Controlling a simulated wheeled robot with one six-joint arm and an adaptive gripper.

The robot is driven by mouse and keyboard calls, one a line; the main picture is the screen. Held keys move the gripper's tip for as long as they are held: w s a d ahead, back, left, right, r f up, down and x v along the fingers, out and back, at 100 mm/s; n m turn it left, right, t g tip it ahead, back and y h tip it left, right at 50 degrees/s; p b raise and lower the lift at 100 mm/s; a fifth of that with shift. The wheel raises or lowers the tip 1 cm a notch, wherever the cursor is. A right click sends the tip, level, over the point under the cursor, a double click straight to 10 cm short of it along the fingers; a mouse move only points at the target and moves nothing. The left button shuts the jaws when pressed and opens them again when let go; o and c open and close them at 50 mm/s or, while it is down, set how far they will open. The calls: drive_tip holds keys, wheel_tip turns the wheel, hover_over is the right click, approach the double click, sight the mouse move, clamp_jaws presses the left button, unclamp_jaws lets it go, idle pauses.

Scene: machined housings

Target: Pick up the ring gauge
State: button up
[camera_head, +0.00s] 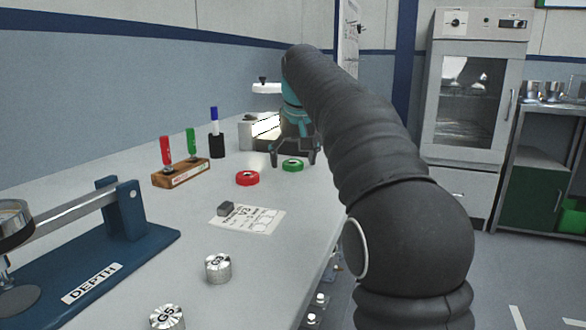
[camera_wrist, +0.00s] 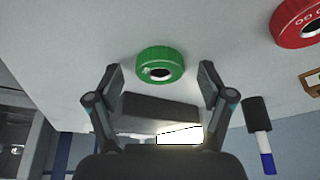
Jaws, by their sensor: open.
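Two ring gauges lie flat on the grey bench. The green ring gauge (camera_head: 292,168) is at the far right of the bench, near its edge. In the wrist view the green ring (camera_wrist: 150,73) shows whole, just beyond and between the fingertips. The red ring gauge (camera_head: 247,183) lies to its left and nearer; in the wrist view the red ring (camera_wrist: 288,30) is partly cut off at the upper right. My gripper (camera_head: 292,155) is open and empty, pointing down just above the green ring. The wrist view shows its two fingers (camera_wrist: 162,78) spread apart.
A wooden marker block (camera_head: 181,173) and a black holder with a blue marker (camera_head: 216,146) stand to the left. A printed sheet (camera_head: 247,219) with a dark block, metal cylinders (camera_head: 218,268) and a blue depth fixture (camera_head: 100,260) are nearer. A lit device (camera_head: 266,127) stands behind.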

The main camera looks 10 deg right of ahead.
drive_tip(key=c, duration=1.3)
drive_tip(key=shift+r, duration=0.1)
drive_tip(key=shift+c, duration=0.2)
drive_tip(key=shift+r, duration=0.45)
drive_tip(key=r+p, duration=0.1)
drive_tip(key=r, duration=0.1)
drive_tip(key=r+p, duration=0.1)
drive_tip(key=r, duration=0.1)
drive_tip(key=shift+w+d, duration=0.1)
drive_tip(key=shift+d, duration=0.3)
drive_tip(key=w+d+r+p, duration=0.1)
drive_tip(key=d+r+p, duration=0.2)
drive_tip(key=d+r, duration=0.3)
drive_tip(key=shift+d+p, duration=0.35)
drive_tip(key=shift+d, duration=2.1)
